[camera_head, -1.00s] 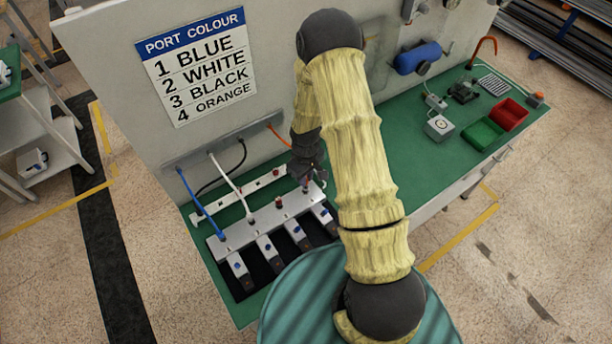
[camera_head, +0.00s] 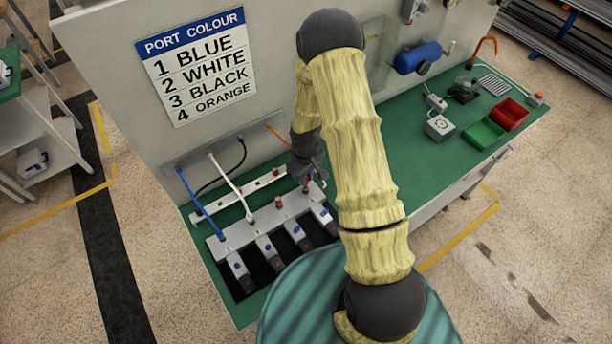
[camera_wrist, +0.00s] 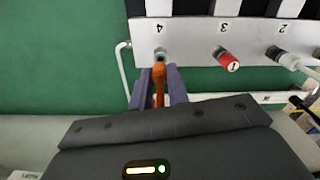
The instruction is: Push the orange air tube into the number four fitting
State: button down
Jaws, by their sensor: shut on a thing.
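The orange tube (camera_wrist: 159,84) is held between the two purple-grey fingers of my gripper (camera_wrist: 160,88) in the wrist view. Its end points at the number four fitting (camera_wrist: 160,52) on the pale manifold and lies very close to it. I cannot tell whether the end is inside the fitting. In the head view the orange tube (camera_head: 277,132) leaves the wall panel and runs behind my arm. My gripper (camera_head: 308,184) is over the right end of the manifold (camera_head: 238,236), with the tube end hidden there.
The number three fitting wears a red cap (camera_wrist: 229,62). A white tube (camera_head: 232,186) and a blue tube (camera_head: 190,193) run to the manifold on the left. A black tube (camera_head: 222,177) hangs behind. Red and green bins (camera_head: 508,114) stand far right on the green bench.

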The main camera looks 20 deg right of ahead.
jog(key=shift+f+b, duration=1.05)
jog(key=shift+f, duration=0.3)
dwell(0.3)
jog(key=c, duration=1.3)
grip_release()
notch_tip(320, 180, up, 17)
jog(key=b, duration=0.4)
jog(key=shift+r, duration=0.2)
jog(key=s+r+m+t, duration=0.1)
jog(key=s+m, duration=0.1)
jog(key=s, duration=0.2)
jog(key=s+r+m, duration=0.1)
jog(key=s+m, duration=0.1)
jog(key=s, duration=0.3)
jog(key=s+r+m+t, duration=0.1)
jog(key=s+r, duration=0.1)
jog(key=s, duration=0.3)
jog(key=shift+s+r+m+t+b, duration=0.1)
jog(key=shift+m+t+b, duration=0.2)
jog(key=shift+m, duration=0.1)
